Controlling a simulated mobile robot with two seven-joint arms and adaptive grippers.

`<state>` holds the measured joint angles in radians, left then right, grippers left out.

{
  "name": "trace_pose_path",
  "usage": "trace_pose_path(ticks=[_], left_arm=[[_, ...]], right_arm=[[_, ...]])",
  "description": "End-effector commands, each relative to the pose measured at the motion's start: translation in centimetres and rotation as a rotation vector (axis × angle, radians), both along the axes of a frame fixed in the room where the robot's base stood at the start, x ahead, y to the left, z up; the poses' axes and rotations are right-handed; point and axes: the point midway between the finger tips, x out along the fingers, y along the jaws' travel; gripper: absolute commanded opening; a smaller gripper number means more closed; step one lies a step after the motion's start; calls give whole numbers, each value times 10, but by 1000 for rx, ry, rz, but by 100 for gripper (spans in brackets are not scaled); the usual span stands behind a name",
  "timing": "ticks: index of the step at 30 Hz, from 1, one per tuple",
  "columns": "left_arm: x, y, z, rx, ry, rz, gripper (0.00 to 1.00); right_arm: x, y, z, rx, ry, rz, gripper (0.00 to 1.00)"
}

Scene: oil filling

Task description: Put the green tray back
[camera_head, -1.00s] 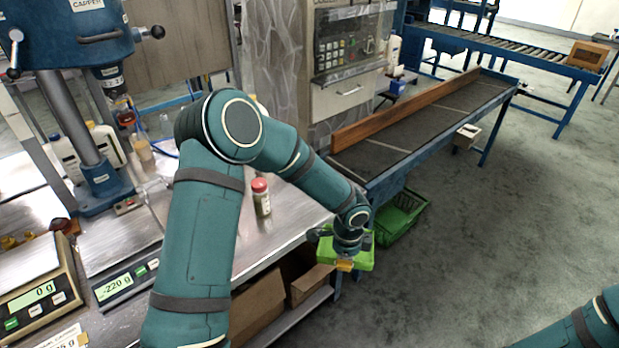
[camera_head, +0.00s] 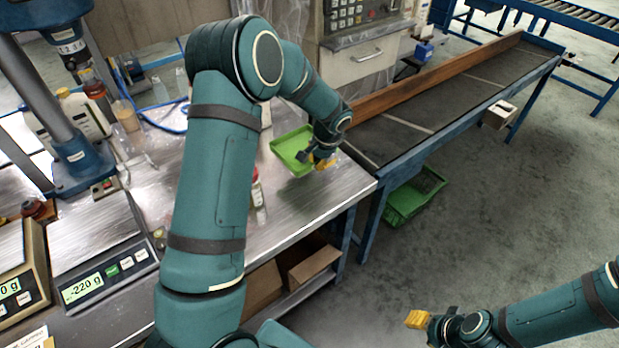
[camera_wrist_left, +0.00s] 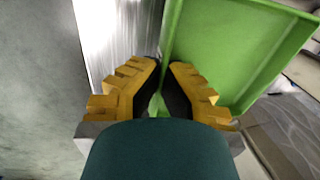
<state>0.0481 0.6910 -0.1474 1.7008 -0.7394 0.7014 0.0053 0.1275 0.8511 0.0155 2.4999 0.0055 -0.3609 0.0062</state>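The green tray (camera_head: 291,150) is over the far right part of the metal table, near its back edge, in the head view. My left gripper (camera_head: 322,163) is at the tray's near right edge. In the left wrist view, the fingers of my left gripper (camera_wrist_left: 163,85) are close together on the rim of the tray (camera_wrist_left: 225,50). I cannot tell whether the tray touches the table. My right gripper (camera_head: 420,320) is low at the right, over the floor, away from the tray. Its finger opening does not show clearly.
The metal table (camera_head: 310,205) has clear room right of a red-capped jar (camera_head: 257,190), partly hidden by my left arm. Scales (camera_head: 95,270) stand at the left. A conveyor (camera_head: 440,115) adjoins at the right, with a green crate (camera_head: 415,192) beneath it. Cardboard boxes (camera_head: 312,265) sit under the table.

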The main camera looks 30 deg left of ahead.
Motion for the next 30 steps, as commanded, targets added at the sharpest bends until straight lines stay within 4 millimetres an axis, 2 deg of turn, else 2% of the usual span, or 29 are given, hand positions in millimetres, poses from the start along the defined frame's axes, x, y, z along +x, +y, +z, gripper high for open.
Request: trace_pose_path(ticks=[1, 6, 14, 19, 30], left_arm=[[-1, 0, -12, 1, 4, 1, 0], [-1, 0, -41, -1, 4, -1, 0], [-1, 0, -61, -1, 3, -2, 0], [-1, -1, -85, 0, 5, -4, 0], [0, -1, -91, -1, 1, -4, 0]], right_arm=[[0, 0, -2, 0, 1, 0, 47], [-2, 0, -6, 1, 3, 3, 47], [-2, 1, -8, 2, 6, 4, 47], [-3, 1, -12, 2, 8, 6, 47], [-4, 1, -14, 2, 9, 8, 47]])
